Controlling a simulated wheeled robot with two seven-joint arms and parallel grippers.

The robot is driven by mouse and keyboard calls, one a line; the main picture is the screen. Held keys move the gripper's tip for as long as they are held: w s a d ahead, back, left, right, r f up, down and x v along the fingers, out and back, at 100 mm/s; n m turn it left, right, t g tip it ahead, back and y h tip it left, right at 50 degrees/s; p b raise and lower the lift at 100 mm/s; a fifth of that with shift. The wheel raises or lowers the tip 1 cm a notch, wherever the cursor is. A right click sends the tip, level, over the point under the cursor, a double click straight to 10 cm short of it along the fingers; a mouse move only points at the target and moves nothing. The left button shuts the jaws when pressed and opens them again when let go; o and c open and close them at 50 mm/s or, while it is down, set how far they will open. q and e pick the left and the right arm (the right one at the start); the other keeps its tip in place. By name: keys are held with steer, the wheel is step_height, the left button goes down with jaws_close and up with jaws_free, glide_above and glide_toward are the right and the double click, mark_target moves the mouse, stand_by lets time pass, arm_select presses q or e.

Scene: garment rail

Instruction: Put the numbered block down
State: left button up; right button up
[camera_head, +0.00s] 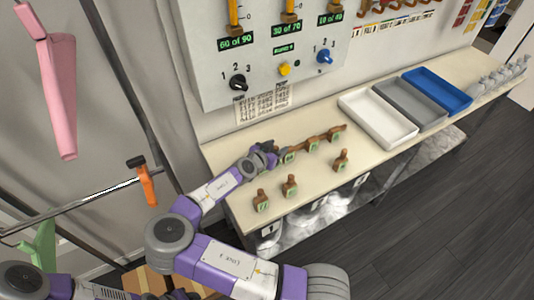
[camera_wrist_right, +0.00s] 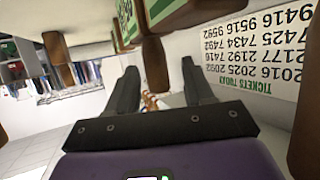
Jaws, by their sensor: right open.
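Several numbered blocks with brown knob handles and green number faces stand on the pale bench. Two are at the front, one (camera_head: 261,201) and another (camera_head: 290,186), and one (camera_head: 341,160) stands apart to the right. Others form a row towards the wall, among them one block (camera_head: 313,144). My right gripper (camera_head: 270,152) is low over the bench at the left end of that row. In the right wrist view its fingers (camera_wrist_right: 159,68) are apart, and a block's brown handle (camera_wrist_right: 155,64) shows between or just beyond the tips; I cannot tell whether they touch. My left gripper is out of view.
A white tray (camera_head: 350,109), a grey tray (camera_head: 384,92) and a blue tray (camera_head: 463,99) stand on the bench's right. A panel with dials (camera_head: 215,75) hangs behind. A ticket list (camera_wrist_right: 243,62) is on the wall. A rail (camera_head: 85,199) crosses at left.

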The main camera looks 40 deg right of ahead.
steer(key=v, duration=1)
steer(key=shift+s+a+r+p, duration=0.15)
steer(key=shift+a+r+p, duration=0.05)
steer(key=shift+a+p, duration=0.2)
steer(key=shift+d, duration=0.1)
